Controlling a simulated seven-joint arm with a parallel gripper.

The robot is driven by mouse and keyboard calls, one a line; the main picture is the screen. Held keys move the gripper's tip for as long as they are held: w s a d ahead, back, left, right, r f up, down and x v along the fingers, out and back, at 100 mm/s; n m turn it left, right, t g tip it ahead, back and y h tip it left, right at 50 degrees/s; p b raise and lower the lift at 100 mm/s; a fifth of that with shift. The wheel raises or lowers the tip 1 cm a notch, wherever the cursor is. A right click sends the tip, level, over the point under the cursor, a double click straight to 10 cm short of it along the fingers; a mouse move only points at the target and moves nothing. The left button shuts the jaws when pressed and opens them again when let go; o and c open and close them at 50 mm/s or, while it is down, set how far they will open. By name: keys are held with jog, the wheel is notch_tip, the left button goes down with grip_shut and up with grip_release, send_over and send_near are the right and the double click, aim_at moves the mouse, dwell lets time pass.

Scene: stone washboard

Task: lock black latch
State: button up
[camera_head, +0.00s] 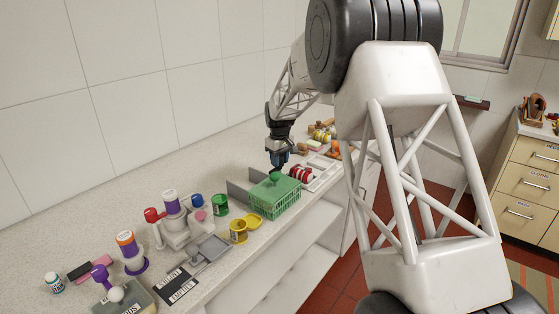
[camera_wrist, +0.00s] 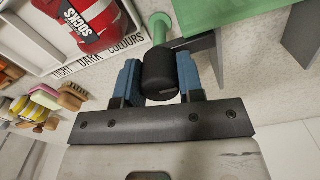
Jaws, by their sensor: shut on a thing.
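The black latch (camera_wrist: 161,77) is a short dark cylinder between the two blue fingers of my gripper (camera_wrist: 158,68) in the wrist view. My gripper is shut on it, with one finger on each side. A round green piece (camera_wrist: 160,24) lies just beyond the latch, beside a green panel (camera_wrist: 214,12). In the head view my gripper (camera_head: 277,162) points down at the back of the green basket (camera_head: 288,206), close to its green lid (camera_head: 268,194). The latch is too small to make out there, and its lock position cannot be told.
A white sorting tray (camera_head: 324,175) holding a red-and-white sock bundle (camera_head: 300,175) stands right of the basket. Left are a yellow tub (camera_head: 238,231), a green tin (camera_head: 220,204) and several bottles. A grey plate (camera_head: 240,190) stands behind the basket. The counter toward the wall is clear.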

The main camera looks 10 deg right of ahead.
jog(key=shift+r, duration=0.1)
jog(key=o, duration=0.9)
jog(key=shift+r, duration=3.85)
